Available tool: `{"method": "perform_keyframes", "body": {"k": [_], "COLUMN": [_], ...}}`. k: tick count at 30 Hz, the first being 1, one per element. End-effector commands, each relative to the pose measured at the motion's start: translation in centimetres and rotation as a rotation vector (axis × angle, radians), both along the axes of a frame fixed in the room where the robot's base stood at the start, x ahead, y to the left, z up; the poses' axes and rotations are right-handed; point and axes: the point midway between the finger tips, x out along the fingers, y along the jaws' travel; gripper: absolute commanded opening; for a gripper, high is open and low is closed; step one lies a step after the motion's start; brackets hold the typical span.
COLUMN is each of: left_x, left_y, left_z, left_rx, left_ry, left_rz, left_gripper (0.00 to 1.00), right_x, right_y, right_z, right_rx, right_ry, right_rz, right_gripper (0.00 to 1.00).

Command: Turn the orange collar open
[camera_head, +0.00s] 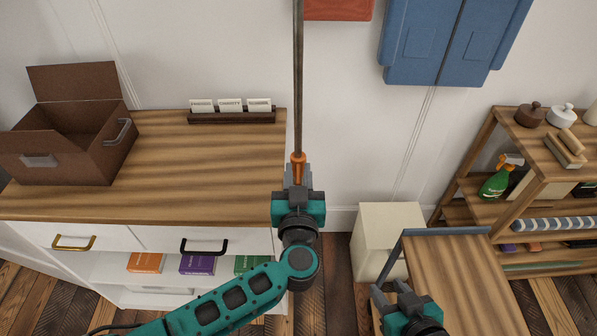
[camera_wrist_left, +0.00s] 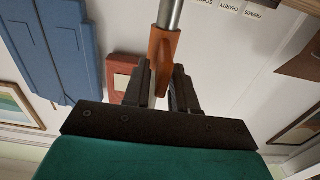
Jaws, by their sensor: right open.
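The orange collar (camera_head: 298,165) sits at the lower end of a long upright metal pole (camera_head: 298,80). In the left wrist view the collar (camera_wrist_left: 162,50) narrows downward into a tapered part between my fingers. My left gripper (camera_head: 298,180) is at the collar from below, its two fingers (camera_wrist_left: 164,88) close against either side of that part and shut on it. My right gripper (camera_head: 396,298) is open and empty at the lower right, well away from the collar.
A wooden-topped cabinet (camera_head: 200,160) stands left, bearing an open brown box (camera_head: 65,150) and a card holder (camera_head: 230,118). A cream box (camera_head: 385,225) and a wooden surface (camera_head: 460,270) are at right, before a shelf (camera_head: 535,140). Blue panels (camera_head: 420,45) hang on the wall.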

Motion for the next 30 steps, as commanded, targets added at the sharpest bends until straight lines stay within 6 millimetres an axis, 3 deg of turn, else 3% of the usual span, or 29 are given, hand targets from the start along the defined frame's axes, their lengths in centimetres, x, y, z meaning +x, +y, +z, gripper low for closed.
{"method": "perform_keyframes", "body": {"k": [7, 16, 30], "left_x": [0.00, 0.01, 0.06], "left_y": [0.00, 0.10, 0.91], "left_z": [-0.01, -0.04, -0.03], "left_rx": [0.000, 0.001, 0.000], "left_ry": [0.000, 0.000, 0.001], "left_rz": [0.000, -0.010, -0.192], "left_gripper": [0.03, 0.03, 0.03], "right_x": [-0.01, 0.00, 0.02], "right_y": [0.01, 0.00, -0.01], "right_z": [0.01, 0.00, 0.01], "right_rx": [0.000, 0.000, 0.000], "right_ry": [0.000, 0.000, 0.000], "right_rz": [0.000, 0.000, 0.000], "right_gripper": [0.43, 0.43, 0.43]}}
